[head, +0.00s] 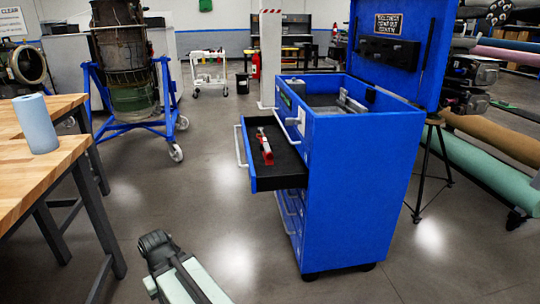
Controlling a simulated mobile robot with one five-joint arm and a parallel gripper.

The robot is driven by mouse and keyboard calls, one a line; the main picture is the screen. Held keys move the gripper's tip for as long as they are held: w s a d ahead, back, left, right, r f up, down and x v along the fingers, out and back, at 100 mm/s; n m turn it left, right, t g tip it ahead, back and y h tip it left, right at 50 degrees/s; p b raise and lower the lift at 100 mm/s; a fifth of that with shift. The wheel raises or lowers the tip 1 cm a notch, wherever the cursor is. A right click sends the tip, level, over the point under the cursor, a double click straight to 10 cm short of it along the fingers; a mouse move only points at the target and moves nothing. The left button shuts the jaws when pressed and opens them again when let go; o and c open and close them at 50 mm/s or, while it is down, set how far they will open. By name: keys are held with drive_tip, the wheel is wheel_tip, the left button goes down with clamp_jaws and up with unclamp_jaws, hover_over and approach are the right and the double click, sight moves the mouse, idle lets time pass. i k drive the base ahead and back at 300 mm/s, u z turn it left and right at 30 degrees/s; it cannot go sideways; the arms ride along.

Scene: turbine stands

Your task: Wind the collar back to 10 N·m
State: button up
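A tool with a red handle and a paler, silvery end (265,147), which may be the torque wrench with the collar, lies in the open top drawer (288,180) of a blue tool cabinet. Its collar and any scale marks are too small to make out. My gripper (154,241) is dark and shows at the bottom left, above the floor. It is well apart from the drawer and the tool, on their near left side. Its fingers are too unclear to tell whether they are open or shut.
The blue cabinet (350,190) stands right of centre with its lid raised. A wooden workbench (60,115) with a blue paper roll (36,124) is at the left. A turbine on a blue wheeled stand (135,130) is behind. The floor between bench and cabinet is clear.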

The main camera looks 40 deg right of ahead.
sight(269, 155)
drive_tip(key=z, duration=0.1)
drive_tip(key=i, duration=1.3)
drive_tip(key=u, duration=0.05)
